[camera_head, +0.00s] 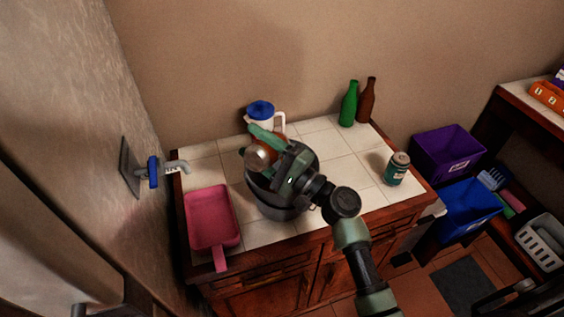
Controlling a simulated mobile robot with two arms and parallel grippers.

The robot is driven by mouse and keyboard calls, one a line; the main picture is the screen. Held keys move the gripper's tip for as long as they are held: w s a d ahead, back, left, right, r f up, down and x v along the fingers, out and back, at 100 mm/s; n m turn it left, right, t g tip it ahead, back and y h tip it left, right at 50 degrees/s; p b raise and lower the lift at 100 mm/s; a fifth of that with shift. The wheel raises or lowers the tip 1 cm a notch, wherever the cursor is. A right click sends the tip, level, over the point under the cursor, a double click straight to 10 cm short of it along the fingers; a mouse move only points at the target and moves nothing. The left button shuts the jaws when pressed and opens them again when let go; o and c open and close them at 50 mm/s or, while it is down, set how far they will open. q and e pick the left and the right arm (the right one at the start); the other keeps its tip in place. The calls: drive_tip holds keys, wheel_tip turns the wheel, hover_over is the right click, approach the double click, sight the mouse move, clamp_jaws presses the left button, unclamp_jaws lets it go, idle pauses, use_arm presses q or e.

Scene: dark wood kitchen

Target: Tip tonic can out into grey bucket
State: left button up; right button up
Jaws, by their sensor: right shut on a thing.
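My right gripper (260,141) reaches in from the lower right, over the grey bucket (281,210) on the tiled counter. It is shut on a can (257,158), which I take to be the tonic can. The can is tilted, with its round silver end facing me, above the bucket's far left rim. The gripper hides part of the can and much of the bucket's opening, so I cannot see whether anything lies inside.
A white jug with a blue lid (261,109) stands just behind the can. A pink dustpan-like tray (211,218) lies left, near a tap (176,167). Green (348,105) and brown (367,101) bottles stand at the back. A green jar (397,170) stands right, with clear tiles around it.

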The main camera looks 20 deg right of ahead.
drive_tip(key=shift+w+d+f+m+h+p, duration=0.2)
drive_tip(key=shift+f+m+h+p, duration=0.15)
drive_tip(key=shift+m, duration=0.55)
drive_tip(key=shift+w+d+f+m+p, duration=0.2)
drive_tip(key=shift+f+m+p, duration=0.1)
drive_tip(key=shift+m, duration=0.6)
drive_tip(key=shift+d+m+t+h, duration=0.1)
drive_tip(key=shift+m+t+h, duration=0.2)
drive_tip(key=shift+h, duration=0.05)
drive_tip(key=shift+w+d+f+m+p, duration=0.3)
drive_tip(key=shift+f+m+p, duration=0.2)
drive_tip(key=shift+m, duration=0.4)
drive_tip(key=shift+w+d+r+m+h+p, duration=0.1)
drive_tip(key=shift+w+d+m+h+p, duration=0.1)
drive_tip(key=shift+m+h+p, duration=0.3)
drive_tip(key=shift+m+p, duration=0.3)
drive_tip(key=shift+p, duration=0.05)
